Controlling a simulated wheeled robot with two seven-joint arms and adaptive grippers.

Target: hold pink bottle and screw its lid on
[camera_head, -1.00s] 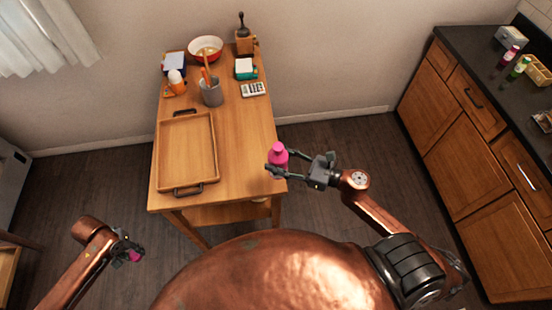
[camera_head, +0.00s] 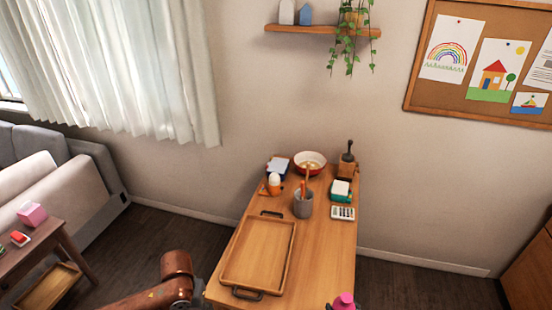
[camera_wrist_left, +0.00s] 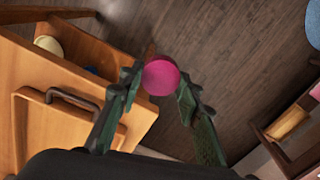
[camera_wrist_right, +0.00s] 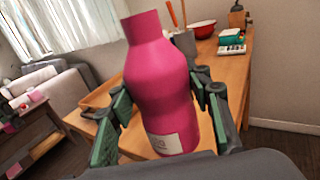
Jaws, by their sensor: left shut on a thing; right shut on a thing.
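The pink bottle (camera_wrist_right: 160,90) stands nearly upright in the right wrist view, tilted slightly, with its narrower neck up and a pale label low on its side. My right gripper (camera_wrist_right: 163,88) is shut around its body. In the head view only the bottle's top (camera_head: 344,300) shows at the bottom edge, in front of the table's near end; most of my right gripper is out of frame there. A round pink lid (camera_wrist_left: 160,77) is held between the fingertips of my left gripper (camera_wrist_left: 159,86), which is shut on it. Lid and bottle are apart.
The wooden table (camera_head: 330,240) carries an empty tray (camera_head: 258,255), a grey utensil cup (camera_head: 303,205), a red bowl (camera_head: 310,163) and a calculator (camera_head: 343,213). A side table (camera_head: 50,240) and sofa (camera_head: 50,190) are at left. An open drawer (camera_wrist_left: 75,65) shows in the left wrist view.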

